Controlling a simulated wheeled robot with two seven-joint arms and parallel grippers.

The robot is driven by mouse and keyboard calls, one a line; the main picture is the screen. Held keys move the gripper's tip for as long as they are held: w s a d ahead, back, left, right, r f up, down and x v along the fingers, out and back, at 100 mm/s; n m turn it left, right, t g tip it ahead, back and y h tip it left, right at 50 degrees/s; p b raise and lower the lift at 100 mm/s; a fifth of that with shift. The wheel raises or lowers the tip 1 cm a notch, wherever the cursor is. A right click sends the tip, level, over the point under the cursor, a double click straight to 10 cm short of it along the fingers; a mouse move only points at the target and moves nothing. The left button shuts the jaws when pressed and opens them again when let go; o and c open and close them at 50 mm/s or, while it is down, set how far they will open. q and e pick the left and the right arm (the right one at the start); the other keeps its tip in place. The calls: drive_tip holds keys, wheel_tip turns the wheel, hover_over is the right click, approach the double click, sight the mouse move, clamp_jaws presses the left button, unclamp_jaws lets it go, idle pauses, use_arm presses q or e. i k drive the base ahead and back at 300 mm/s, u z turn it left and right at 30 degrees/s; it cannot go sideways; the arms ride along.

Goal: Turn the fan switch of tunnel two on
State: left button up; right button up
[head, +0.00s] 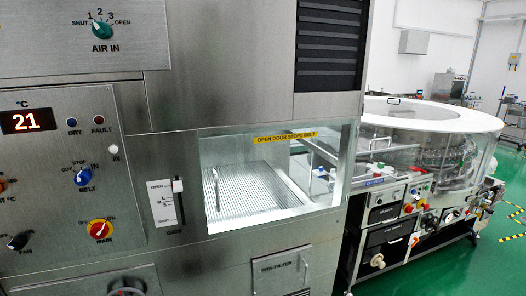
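The black fan knob (18,242) is at the lower left of the steel control panel (60,215), with the word FAN beside it. The small lettering around it is too small to read, so I cannot tell its setting. No label reading tunnel two is legible. On the same panel are the blue BELT knob (82,177) and the red MAIN knob on a yellow plate (100,230). A red display (27,121) reads 21 °C. Neither of my grippers is in view.
A green AIR IN knob (102,30) is above the panel. A lever in an OPEN-marked slot (177,186) and a lit glass window (270,180) are to the right. A round washer machine (430,120) stands further right. Green floor (500,250) is clear at far right.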

sight(18, 243)
drive_tip(key=u, duration=1.2)
drive_tip(key=i, duration=0.75)
drive_tip(key=z, duration=0.6)
